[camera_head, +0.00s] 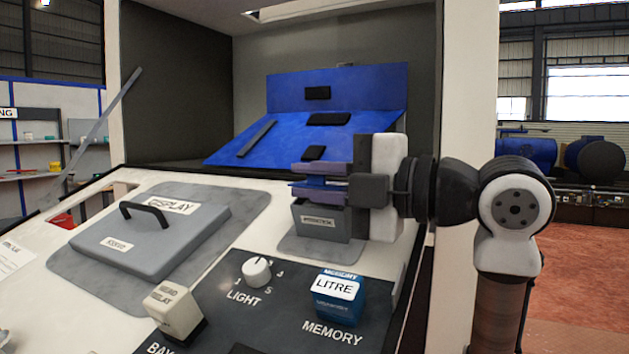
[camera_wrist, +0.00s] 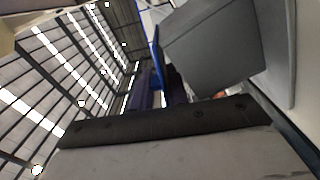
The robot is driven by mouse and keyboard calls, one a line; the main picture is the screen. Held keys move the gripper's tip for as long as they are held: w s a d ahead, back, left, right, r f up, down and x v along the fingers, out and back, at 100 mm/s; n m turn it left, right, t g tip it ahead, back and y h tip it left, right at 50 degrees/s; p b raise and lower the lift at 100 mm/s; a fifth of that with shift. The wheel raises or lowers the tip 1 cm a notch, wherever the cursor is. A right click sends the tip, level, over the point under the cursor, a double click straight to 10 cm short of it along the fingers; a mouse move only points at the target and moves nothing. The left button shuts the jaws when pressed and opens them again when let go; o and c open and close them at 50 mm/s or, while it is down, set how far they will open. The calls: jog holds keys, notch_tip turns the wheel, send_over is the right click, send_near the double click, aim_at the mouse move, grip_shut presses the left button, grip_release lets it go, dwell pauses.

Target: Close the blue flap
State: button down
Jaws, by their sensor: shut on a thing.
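My gripper (camera_head: 308,181) reaches in from the right with its two purple fingers one above the other. It is shut on a thin blue flap (camera_head: 322,183) just above a small grey labelled box (camera_head: 318,222). In the wrist view the flap (camera_wrist: 157,58) shows as a thin blue plate between the dark fingers (camera_wrist: 160,92), beside the grey box (camera_wrist: 215,50). The flap stands out roughly level in the head view. Its hinge and most of its face are hidden by the fingers.
On the sloping panel are a grey display cover (camera_head: 150,242) with a black handle, a white light knob (camera_head: 257,271), a cream block (camera_head: 175,308) and a blue memory block (camera_head: 338,298). A large blue board (camera_head: 338,90) stands in the recess behind. A white post (camera_head: 468,90) rises behind my arm.

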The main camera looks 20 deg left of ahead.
jog(key=c, duration=1.4)
grip_release()
jog(key=shift+c, duration=0.2)
